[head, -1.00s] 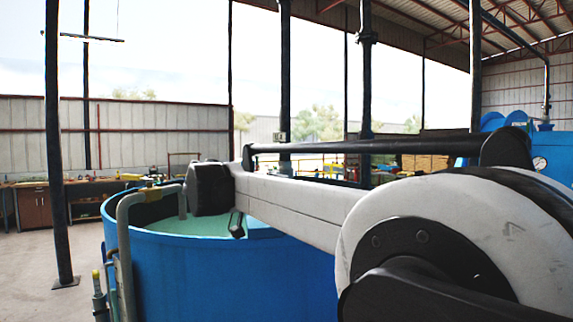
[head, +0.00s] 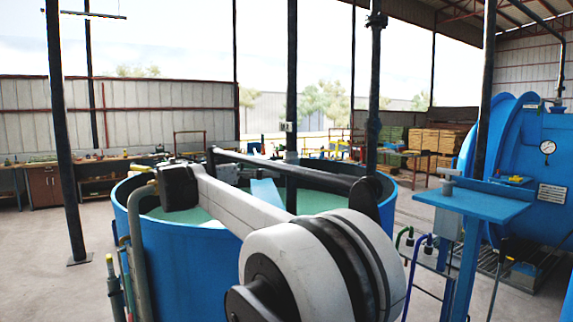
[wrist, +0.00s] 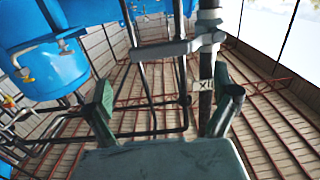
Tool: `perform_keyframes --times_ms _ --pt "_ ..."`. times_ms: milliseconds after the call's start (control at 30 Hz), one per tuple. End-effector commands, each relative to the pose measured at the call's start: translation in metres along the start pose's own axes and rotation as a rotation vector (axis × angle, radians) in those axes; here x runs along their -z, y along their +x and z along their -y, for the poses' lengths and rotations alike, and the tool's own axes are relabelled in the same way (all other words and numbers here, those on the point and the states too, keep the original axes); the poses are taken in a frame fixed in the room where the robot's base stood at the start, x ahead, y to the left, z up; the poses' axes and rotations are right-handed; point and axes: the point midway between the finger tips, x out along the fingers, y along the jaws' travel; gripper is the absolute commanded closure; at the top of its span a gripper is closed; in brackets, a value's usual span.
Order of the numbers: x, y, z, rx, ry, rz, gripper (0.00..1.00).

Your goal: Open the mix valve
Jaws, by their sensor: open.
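In the wrist view my gripper (wrist: 164,108) is open, with its two dark green fingers spread and nothing between them. A grey lever-like handle (wrist: 172,48) lies across, beyond the fingertips and apart from them. It joins a pale fitting on a dark upright pipe (wrist: 206,62). A small white label (wrist: 205,85) on this pipe shows inverted letters that look like part of "MIX"; the right finger stands close to it in the picture. In the head view my gripper is hidden and the mix valve cannot be made out.
Thin dark pipes (wrist: 150,85) run beside the handle in the wrist view. In the head view a round blue tank (head: 180,255) with pale green liquid stands behind my arm. A blue stand (head: 475,205) and blue pressure vessel (head: 530,165) are at the right. Open floor lies left.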

Motion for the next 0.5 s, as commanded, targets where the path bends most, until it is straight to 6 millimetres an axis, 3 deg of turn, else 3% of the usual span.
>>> perform_keyframes --times_ms 200,500 --pt "0.002 0.042 0.0 -0.001 -0.001 0.0 0.06" --pt "0.001 0.073 0.0 0.0 -0.001 0.001 0.06"
